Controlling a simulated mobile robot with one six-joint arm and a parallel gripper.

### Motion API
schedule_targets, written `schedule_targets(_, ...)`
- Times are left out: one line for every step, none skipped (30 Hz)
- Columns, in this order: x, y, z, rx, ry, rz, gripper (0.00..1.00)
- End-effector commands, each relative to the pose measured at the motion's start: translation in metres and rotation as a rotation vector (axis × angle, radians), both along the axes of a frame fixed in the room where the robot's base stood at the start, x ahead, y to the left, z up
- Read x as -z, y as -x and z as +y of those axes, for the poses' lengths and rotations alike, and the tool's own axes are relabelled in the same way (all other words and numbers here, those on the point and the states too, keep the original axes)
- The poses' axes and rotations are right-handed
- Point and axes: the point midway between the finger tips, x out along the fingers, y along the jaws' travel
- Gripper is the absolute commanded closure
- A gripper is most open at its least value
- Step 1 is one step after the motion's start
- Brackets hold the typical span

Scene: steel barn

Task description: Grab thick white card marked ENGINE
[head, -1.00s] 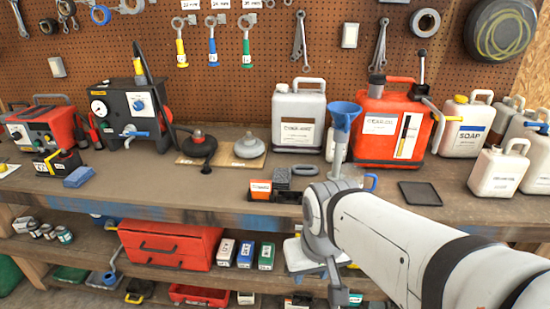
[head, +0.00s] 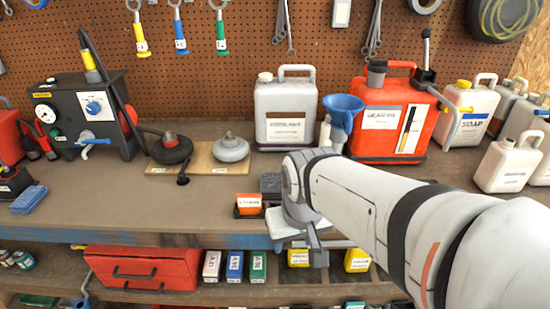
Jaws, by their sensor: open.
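I cannot make out a white card that clearly reads ENGINE. A small orange card (head: 249,202) with a white label stands in a dark holder on the bench's front edge, its print too small to read. Grey blocks (head: 270,184) sit just right of it, partly behind my wrist. My gripper (head: 316,252) hangs at the front edge of the bench, right of the orange card. It is open; my wrist and forearm hide part of it and the bench behind, and nothing shows held in it.
The wooden bench (head: 100,207) is clear at front left. A grey jug (head: 285,112), a blue funnel (head: 343,108) and an orange can (head: 387,120) stand behind my arm. White jugs (head: 507,163) crowd the right. A red toolbox (head: 142,268) and small cartons are on the shelf below.

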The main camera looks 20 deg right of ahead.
Motion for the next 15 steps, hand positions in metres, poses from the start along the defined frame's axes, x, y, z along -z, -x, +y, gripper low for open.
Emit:
schedule_targets(-0.003,-0.010,-0.005,0.017,-0.001,-0.004,0.47)
schedule_targets(-0.003,-0.018,-0.014,0.036,-0.002,-0.010,0.45)
schedule_targets(-0.004,-0.030,-0.022,0.057,-0.003,-0.020,0.42)
schedule_targets(-0.005,-0.040,-0.028,0.074,-0.004,-0.028,0.39)
schedule_targets(-0.004,-0.051,-0.035,0.091,-0.004,-0.038,0.37)
schedule_targets(-0.004,-0.065,-0.046,0.115,-0.003,-0.052,0.33)
schedule_targets(-0.002,-0.076,-0.054,0.133,-0.002,-0.062,0.31)
schedule_targets(-0.001,-0.086,-0.063,0.150,-0.001,-0.073,0.28)
schedule_targets(0.001,-0.098,-0.074,0.171,0.002,-0.086,0.25)
schedule_targets(0.003,-0.107,-0.083,0.187,0.003,-0.097,0.23)
schedule_targets(0.005,-0.115,-0.091,0.203,0.004,-0.106,0.20)
schedule_targets(0.008,-0.124,-0.101,0.220,0.008,-0.118,0.17)
schedule_targets(0.010,-0.130,-0.108,0.233,0.010,-0.127,0.15)
schedule_targets(0.012,-0.134,-0.115,0.243,0.012,-0.133,0.12)
schedule_targets(0.015,-0.140,-0.122,0.254,0.015,-0.142,0.11)
